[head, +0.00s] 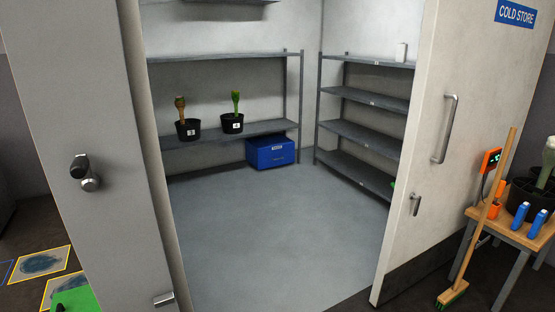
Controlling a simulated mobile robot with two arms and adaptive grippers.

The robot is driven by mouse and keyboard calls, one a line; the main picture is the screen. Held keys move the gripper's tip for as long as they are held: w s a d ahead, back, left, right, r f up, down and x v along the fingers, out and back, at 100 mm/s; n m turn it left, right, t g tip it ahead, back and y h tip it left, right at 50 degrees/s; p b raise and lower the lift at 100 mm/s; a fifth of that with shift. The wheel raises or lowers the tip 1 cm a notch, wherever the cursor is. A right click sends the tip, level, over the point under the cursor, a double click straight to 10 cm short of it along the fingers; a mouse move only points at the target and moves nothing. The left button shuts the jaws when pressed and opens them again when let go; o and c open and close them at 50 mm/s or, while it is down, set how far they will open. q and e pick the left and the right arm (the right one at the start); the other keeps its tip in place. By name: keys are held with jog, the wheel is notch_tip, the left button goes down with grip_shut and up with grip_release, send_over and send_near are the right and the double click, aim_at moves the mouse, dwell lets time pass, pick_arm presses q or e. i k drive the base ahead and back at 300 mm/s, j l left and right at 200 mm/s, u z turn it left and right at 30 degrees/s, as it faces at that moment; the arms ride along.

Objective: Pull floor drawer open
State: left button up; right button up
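A blue box (271,151) with a small white label on its front stands on the floor of the cold store, under the lower back shelf. It may be the floor drawer, but I cannot tell for sure; no pulled-out part shows. No other drawer is clearly in view. Neither of my grippers shows in the head view.
The door (424,130) stands open at right, with a broom (484,220) and a wooden table (517,232) beyond it. A shelf rack (366,136) lines the right wall. The grey floor (275,230) is clear.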

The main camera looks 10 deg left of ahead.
aim_at(276, 155)
jog(key=i+z, duration=0.35)
jog(key=i, duration=0.15)
jog(key=i+u, duration=0.25)
jog(key=i, duration=0.25)
jog(key=i+u, duration=0.2)
jog(key=i, duration=0.35)
jog(key=i+l+u, duration=0.25)
jog(key=i, duration=0.25)
jog(key=i+l+u, duration=0.2)
jog(key=i, duration=0.3)
jog(key=i+j, duration=0.2)
jog(key=i, duration=0.8)
jog(key=i+j+u, duration=0.1)
jog(key=i, duration=0.9)
jog(key=i+z, duration=0.15)
jog(key=i, duration=2.25)
